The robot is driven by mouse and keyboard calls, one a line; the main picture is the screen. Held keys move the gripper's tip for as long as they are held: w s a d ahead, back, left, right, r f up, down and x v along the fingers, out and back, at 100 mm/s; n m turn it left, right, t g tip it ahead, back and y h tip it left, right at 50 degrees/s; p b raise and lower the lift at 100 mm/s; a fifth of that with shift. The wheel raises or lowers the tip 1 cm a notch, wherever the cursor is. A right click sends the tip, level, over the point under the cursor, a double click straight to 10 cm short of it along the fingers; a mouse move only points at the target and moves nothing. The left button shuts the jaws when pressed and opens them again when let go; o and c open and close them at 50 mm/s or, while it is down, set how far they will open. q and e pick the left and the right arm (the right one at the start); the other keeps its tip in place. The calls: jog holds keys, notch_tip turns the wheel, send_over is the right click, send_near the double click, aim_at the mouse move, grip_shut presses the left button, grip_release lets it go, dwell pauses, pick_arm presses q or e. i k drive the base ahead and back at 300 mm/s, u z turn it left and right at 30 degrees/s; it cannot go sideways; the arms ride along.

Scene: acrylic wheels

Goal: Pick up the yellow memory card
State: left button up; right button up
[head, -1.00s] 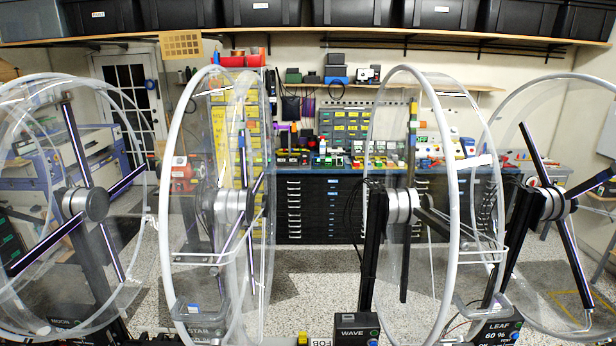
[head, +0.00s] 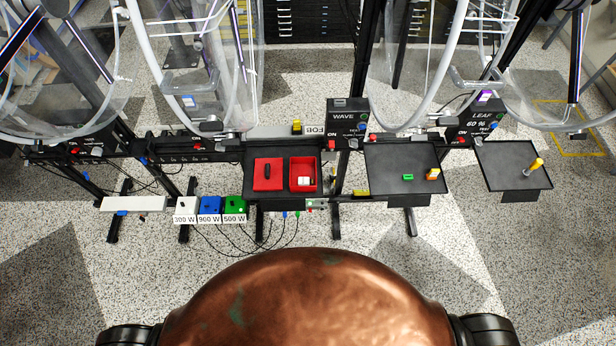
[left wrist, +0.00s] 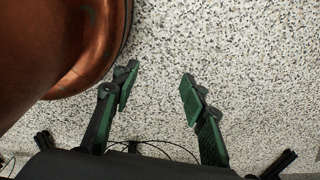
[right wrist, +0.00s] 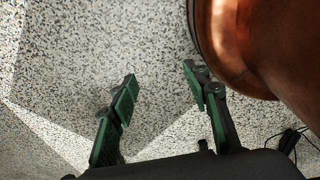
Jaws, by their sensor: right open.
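Several small yellow items show in the head view, too small to tell for sure which is the memory card. A yellow block (head: 297,127) is on the ledge beside the FOB label. A yellow-orange block (head: 432,174) is on the middle-right black tray (head: 390,155), right of a small green piece (head: 408,177). A flat yellow piece (head: 361,193) is at that tray's front left edge. My left gripper (left wrist: 158,80) is open and empty above the speckled floor. My right gripper (right wrist: 160,75) is also open and empty above the floor. Neither gripper shows in the head view.
A black tray with a red box (head: 268,174) and an open red bin (head: 303,184) stands at centre. White, blue and green wattage blocks (head: 210,206) are left of it. A right tray (head: 507,156) holds a yellow-handled tool (head: 534,165). Large clear wheels (head: 190,60) stand behind.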

aim_at(434, 172)
jog(key=z, duration=1.3)
